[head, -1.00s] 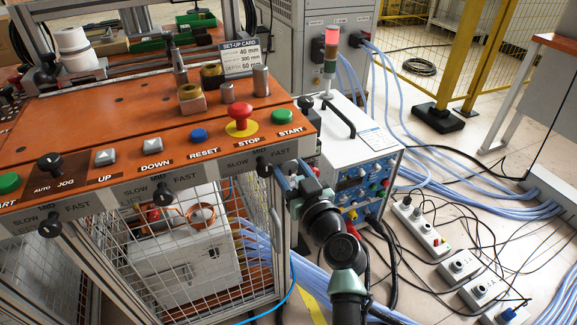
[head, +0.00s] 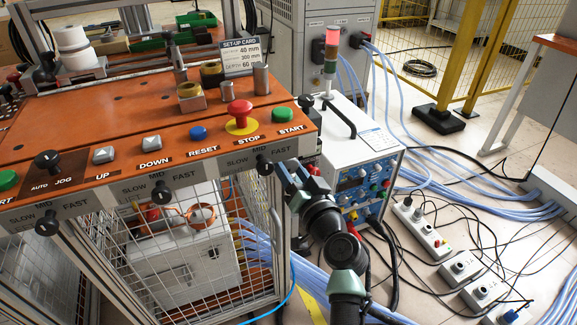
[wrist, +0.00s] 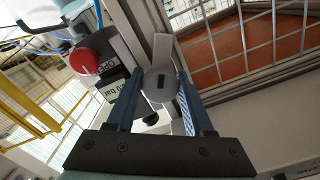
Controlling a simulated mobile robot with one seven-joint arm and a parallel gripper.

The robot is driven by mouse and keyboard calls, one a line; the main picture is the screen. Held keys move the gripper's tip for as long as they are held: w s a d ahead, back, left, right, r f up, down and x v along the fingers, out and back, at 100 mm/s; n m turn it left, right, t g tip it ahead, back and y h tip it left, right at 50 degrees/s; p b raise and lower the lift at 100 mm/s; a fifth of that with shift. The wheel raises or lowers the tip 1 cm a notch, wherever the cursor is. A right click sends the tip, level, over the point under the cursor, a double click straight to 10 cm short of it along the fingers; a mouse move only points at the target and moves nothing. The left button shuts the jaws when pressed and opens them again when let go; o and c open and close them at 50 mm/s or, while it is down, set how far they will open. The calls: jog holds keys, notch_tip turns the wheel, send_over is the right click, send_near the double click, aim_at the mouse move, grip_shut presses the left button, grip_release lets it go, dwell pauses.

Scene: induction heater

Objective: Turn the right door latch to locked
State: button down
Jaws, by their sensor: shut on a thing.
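The right door latch (wrist: 158,84) shows in the wrist view as a grey rounded piece with a short dark slot mark. It sits on the grey door frame. My gripper (wrist: 156,92) has its two blue fingers on either side of the latch, shut on it. In the head view my gripper (head: 283,178) is at the right corner post of the orange console, beside the mesh door (head: 190,260). There the latch is hidden behind my gripper. I cannot read a locked mark.
A white control unit (head: 365,160) stands just right of my arm. Cables and power strips (head: 420,228) cover the floor at right.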

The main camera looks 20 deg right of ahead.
jog(key=m+p, duration=0.1)
jog(key=m, duration=0.5)
jog(key=shift+m, duration=0.3)
jog(key=m+p, duration=0.2)
jog(key=m, duration=0.3)
jog(key=shift+m, duration=0.3)
jog(key=c, duration=0.6)
grip_release()
jog(key=s+p, duration=0.1)
jog(key=s, duration=1.2)
jog(key=shift+d+p, duration=0.2)
jog(key=shift+p, duration=0.2)
